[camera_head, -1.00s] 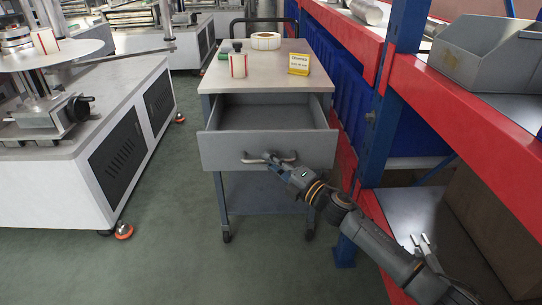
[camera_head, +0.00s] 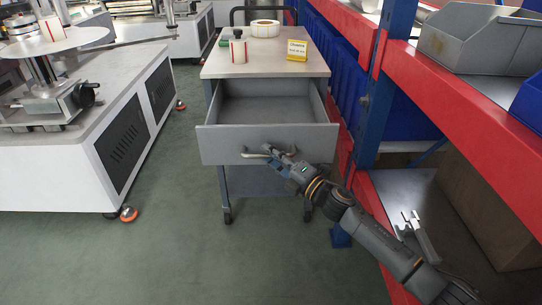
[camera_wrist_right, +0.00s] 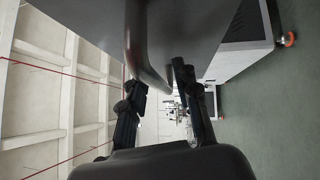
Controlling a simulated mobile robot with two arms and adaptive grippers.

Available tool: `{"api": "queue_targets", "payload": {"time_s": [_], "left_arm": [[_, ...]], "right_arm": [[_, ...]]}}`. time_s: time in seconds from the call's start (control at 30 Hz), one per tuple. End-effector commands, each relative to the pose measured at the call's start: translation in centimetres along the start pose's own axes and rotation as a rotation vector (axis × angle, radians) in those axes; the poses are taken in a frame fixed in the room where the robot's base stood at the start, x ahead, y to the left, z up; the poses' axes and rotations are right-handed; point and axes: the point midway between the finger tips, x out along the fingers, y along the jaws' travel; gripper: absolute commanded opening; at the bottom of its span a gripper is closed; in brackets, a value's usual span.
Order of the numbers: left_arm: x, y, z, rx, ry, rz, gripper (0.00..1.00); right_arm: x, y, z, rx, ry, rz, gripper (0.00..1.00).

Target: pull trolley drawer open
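The trolley (camera_head: 265,68) stands in the middle of the head view, with its grey drawer (camera_head: 215,148) pulled well out. The drawer's inside shows and looks empty. The curved metal handle (camera_head: 250,154) is on the drawer front; it also crosses the upper middle of the right wrist view (camera_wrist_right: 137,40). My right gripper (camera_head: 272,154) is at the handle, reaching in from the lower right. My left gripper is not in view.
On the trolley top are a label roll (camera_head: 265,29), a red-and-white roll (camera_head: 238,51), a small green item (camera_head: 225,42) and a yellow box (camera_head: 297,50). A red-and-blue shelf rack (camera_head: 450,105) stands close on the right. A white machine (camera_head: 95,150) stands left. Green floor in front is clear.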

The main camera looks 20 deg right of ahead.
Motion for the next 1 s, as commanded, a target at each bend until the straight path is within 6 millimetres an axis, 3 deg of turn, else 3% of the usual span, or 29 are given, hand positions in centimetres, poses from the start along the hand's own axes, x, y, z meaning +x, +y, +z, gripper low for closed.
{"api": "queue_targets", "payload": {"time_s": [0.37, 0.8, 1.0], "left_arm": [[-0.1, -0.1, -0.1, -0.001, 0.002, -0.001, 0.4], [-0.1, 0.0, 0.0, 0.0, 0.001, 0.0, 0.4], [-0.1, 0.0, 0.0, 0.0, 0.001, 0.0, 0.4]], "right_arm": [[-0.6, -0.1, 0.1, 0.0, -0.001, -0.001, 0.36], [-8.6, -0.1, 0.0, 0.001, -0.001, -0.003, 0.36], [-11.2, -0.1, 0.0, 0.001, -0.001, -0.001, 0.36]]}}
